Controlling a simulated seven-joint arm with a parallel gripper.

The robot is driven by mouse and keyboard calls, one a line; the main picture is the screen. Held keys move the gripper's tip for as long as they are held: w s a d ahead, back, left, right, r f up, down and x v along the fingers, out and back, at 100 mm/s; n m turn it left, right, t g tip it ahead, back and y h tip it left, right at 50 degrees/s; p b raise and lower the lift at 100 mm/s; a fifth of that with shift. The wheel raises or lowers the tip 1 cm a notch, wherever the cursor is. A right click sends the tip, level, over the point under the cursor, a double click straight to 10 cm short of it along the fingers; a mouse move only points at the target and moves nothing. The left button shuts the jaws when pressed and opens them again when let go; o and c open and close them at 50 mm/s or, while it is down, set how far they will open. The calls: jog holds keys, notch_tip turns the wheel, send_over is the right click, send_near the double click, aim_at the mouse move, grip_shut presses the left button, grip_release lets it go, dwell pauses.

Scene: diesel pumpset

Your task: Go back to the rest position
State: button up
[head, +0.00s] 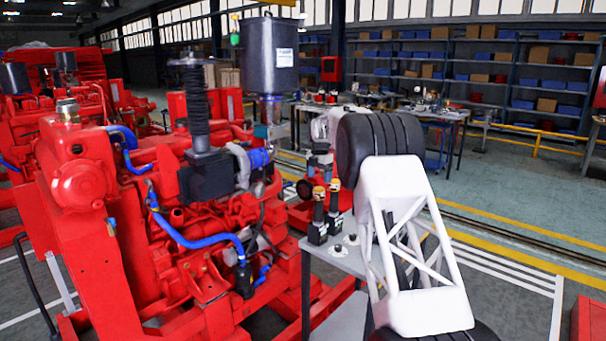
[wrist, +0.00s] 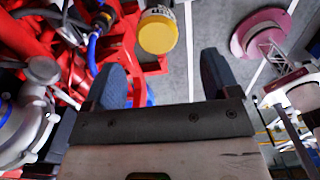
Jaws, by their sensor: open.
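My gripper (wrist: 163,78) is open in the wrist view, its two dark blue-grey fingers wide apart with nothing held between them. A round yellow-ended cylinder with a pale labelled side (wrist: 157,35) shows beyond the fingertips, apart from them. In the head view my white lattice arm link and black joint stand at centre right; the gripper's fingers cannot be made out there. The red diesel pumpset (head: 190,230) fills the left half, with blue hoses, a black ribbed stack and a dark grey canister (head: 271,57) on top.
A small grey table (head: 345,262) beside the engine carries two black-and-yellow devices (head: 326,212) and small parts, close to my arm. Another red engine (head: 60,95) stands behind at left. Workbenches (head: 440,115) and shelves line the back.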

jog(key=s+d+r+m, duration=0.1)
jog(key=s+r+m, duration=0.4)
jog(key=s, duration=0.5)
jog(key=s+d+r+m, duration=0.2)
jog(key=s+r, duration=0.6)
jog(key=s, duration=0.1)
jog(key=s+d+r+m+t, duration=0.15)
jog(key=s+m, duration=0.25)
jog(key=s, duration=0.7)
jog(key=s+r+m, duration=0.3)
jog(key=s, duration=0.7)
jog(key=s+f+m, duration=0.4)
jog(key=s, duration=1)
jog(key=s+d+f+m, duration=0.1)
jog(key=s+f+m, duration=0.3)
jog(key=s, duration=0.9)
jog(key=s+f+m+t, duration=0.1)
jog(key=s+f+m, duration=0.4)
jog(key=s, duration=0.9)
jog(key=shift+s+d, duration=0.35)
